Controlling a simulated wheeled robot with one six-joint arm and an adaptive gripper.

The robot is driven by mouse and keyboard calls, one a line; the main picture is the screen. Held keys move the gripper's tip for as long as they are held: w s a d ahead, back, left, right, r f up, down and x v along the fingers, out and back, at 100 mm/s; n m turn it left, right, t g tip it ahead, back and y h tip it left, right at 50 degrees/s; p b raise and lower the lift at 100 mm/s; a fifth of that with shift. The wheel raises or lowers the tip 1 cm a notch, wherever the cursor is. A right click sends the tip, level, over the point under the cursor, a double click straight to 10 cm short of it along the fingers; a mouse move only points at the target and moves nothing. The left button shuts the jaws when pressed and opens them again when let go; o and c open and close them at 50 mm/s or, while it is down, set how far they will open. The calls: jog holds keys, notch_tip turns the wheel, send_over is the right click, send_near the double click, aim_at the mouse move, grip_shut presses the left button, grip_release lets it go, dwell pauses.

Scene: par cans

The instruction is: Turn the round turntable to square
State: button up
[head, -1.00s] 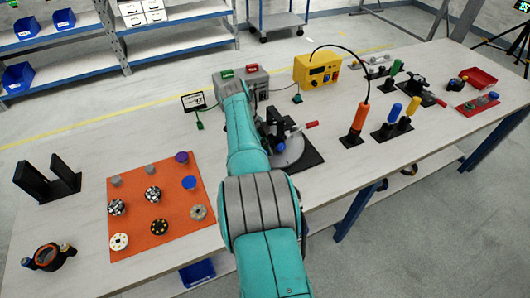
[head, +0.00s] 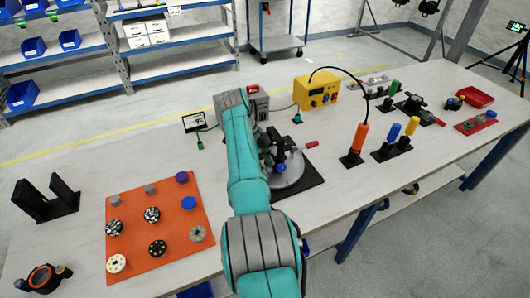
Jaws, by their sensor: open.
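The round turntable (head: 292,180) is a grey disc on a black base plate (head: 313,187), near the middle of the table. A red-tipped lever (head: 311,145) sticks out at its right. My teal arm comes up from the bottom and covers the disc's left side. My gripper (head: 274,153) is a dark shape at the disc's back left, partly hidden by the arm. It is open. I cannot tell whether its fingers touch the turntable or its fittings, or what mark the disc points to.
An orange mat (head: 150,262) with several round parts lies to the left, beside a black stand (head: 47,199). A yellow box (head: 316,91) and a grey box (head: 257,104) stand behind. An orange-handled tool (head: 359,139) and coloured handles (head: 393,132) stand to the right.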

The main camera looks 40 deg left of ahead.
notch_tip(320, 180, up, 6)
jog(key=shift+r, duration=0.1)
jog(key=shift+a, duration=0.1)
dwell(0.6)
